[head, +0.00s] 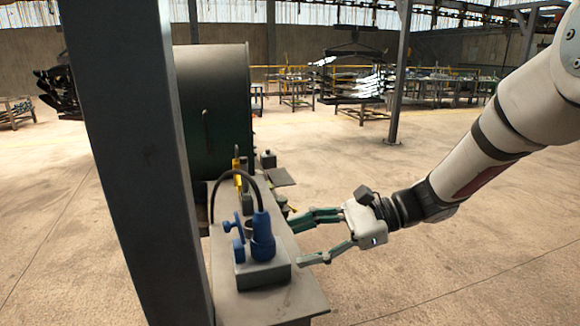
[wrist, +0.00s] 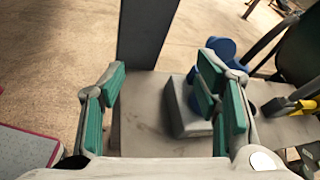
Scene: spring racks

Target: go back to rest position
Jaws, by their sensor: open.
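My gripper (head: 312,238) comes in from the right in the head view, at the right edge of a narrow grey bench (head: 262,305). Its green-padded fingers are spread, with nothing between them. In the wrist view the open fingers (wrist: 165,100) show over the bare bench top (wrist: 145,120). A blue tool (head: 262,238) with a black hose stands on a grey block (head: 262,272) on the bench, left of my gripper. In the wrist view the right finger partly hides the grey block (wrist: 180,105) and the blue part (wrist: 222,48).
A thick dark post (head: 140,170) stands at the left, in front of the bench. A large dark green drum (head: 215,110) and a yellow tool (head: 237,168) are behind the blue tool. Open concrete floor (head: 480,235) lies to the right. Racks (head: 355,80) stand far back.

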